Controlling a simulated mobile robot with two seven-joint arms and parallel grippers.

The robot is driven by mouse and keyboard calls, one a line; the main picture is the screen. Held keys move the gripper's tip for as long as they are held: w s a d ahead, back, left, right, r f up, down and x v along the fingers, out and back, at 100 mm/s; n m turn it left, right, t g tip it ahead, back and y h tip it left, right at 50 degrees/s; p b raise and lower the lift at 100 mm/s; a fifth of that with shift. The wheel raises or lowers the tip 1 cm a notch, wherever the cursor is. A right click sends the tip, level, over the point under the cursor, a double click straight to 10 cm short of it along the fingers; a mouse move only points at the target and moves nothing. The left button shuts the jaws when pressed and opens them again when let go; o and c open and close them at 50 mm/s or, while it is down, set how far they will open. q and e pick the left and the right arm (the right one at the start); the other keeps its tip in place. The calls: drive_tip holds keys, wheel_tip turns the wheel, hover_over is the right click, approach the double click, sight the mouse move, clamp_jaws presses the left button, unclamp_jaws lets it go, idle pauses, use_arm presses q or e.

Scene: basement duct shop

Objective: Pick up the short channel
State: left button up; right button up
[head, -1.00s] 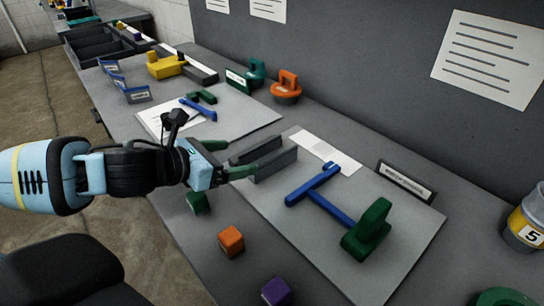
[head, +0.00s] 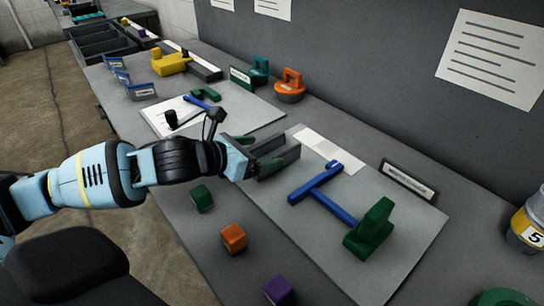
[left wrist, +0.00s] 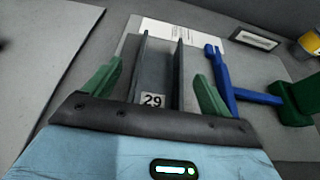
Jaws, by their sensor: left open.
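The short channel (head: 284,160) is a grey U-shaped piece with two upright walls, on the left part of the near grey board. In the left wrist view the channel (left wrist: 158,75) points away from me, with a "29" tag at its near end. My left gripper (head: 254,155) is open at the channel's near end. In the left wrist view its green fingers (left wrist: 155,92) stand one on each side of the channel, with a visible gap to each wall. My right gripper is not in view.
A blue T-shaped piece (head: 316,184) and a green handled block (head: 370,229) lie to the channel's right on the board (head: 420,225). Green (head: 201,198), orange (head: 233,238) and purple (head: 279,291) cubes sit along the near edge. A sign (head: 408,181) stands behind.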

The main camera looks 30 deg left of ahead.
use_arm(q)
drive_tip(key=shift+w+d+f, duration=0.15)
drive_tip(key=shift+w+f, duration=0.05)
drive_tip(key=shift+w, duration=0.2)
drive_tip(key=shift+c, duration=0.4)
drive_tip(key=c, duration=1)
drive_tip(key=shift+r, duration=0.1)
drive_tip(key=shift+c, duration=0.2)
wheel_tip(320, 180, up, 10)
drive_tip(key=p, duration=0.2)
